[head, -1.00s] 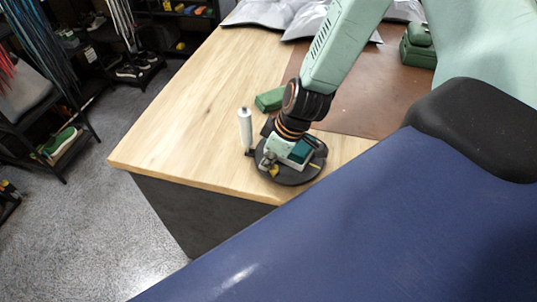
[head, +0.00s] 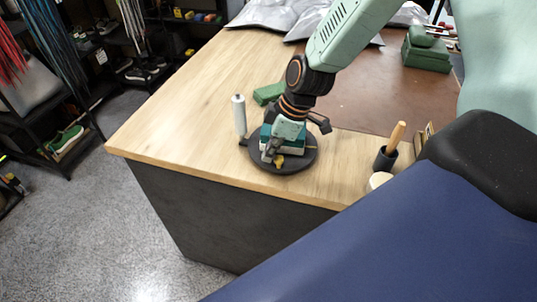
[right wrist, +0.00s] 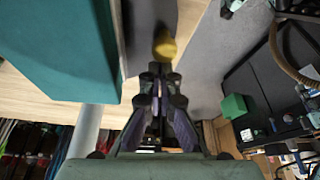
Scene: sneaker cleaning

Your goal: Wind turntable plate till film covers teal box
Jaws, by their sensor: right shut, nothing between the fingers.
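The dark round turntable plate (head: 308,158) lies near the table's front edge. The teal box (head: 266,132) stands on it, partly hidden by my right gripper. An upright white roll (head: 239,116) stands left of the plate; I cannot make out film on the box. My right gripper (head: 271,154) is shut and empty, low over the plate's front beside the box and a yellow knob (head: 280,161). In the right wrist view the shut fingertips (right wrist: 156,72) point toward the yellow knob (right wrist: 165,46), with the teal box (right wrist: 60,45) to the left. My left gripper is out of view.
A green block (head: 268,93) lies behind the plate on the wooden table (head: 175,112). A wooden-handled tool in a dark cup (head: 385,158) stands to the right. Green boxes (head: 427,52) and grey bags (head: 280,15) are at the back. The table's left part is clear.

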